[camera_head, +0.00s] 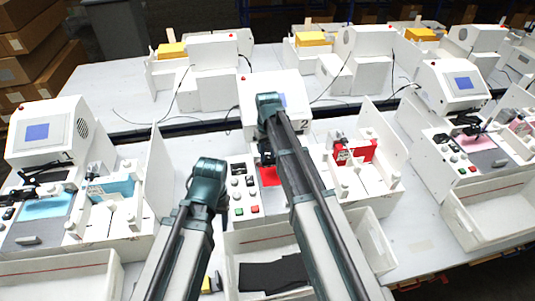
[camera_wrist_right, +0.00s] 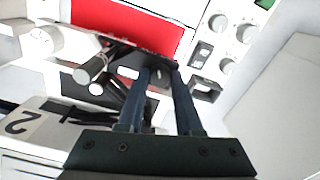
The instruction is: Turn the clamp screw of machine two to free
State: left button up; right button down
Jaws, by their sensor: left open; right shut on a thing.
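Machine two (camera_head: 258,115) stands in the middle of the head view, white with a "2" label on its head. The "2" label (camera_wrist_right: 22,122) also shows at the left of the right wrist view. My right gripper (camera_wrist_right: 162,73) is shut on a small dark part at the pen holder, seemingly the clamp screw (camera_wrist_right: 160,78), mostly hidden between the fingers. The red plot sheet (camera_wrist_right: 135,22) lies just beyond the fingertips. In the head view my right arm covers much of the machine's middle. My left arm stands left of machine two, its gripper hidden.
A control panel (camera_head: 241,187) with knobs and buttons is left of the red sheet. Similar machines stand at left (camera_head: 45,130) and right (camera_head: 452,85). Free table is narrow between machines.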

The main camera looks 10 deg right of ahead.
aim_at(267, 156)
jog(key=shift+n, duration=2.3)
jog(key=c, duration=0.6)
grip_release()
jog(key=shift+r, duration=0.1)
notch_tip(267, 156, up, 14)
jog(key=p, duration=1.3)
jog(key=shift+f+p, duration=0.2)
jog(key=shift+p, duration=0.2)
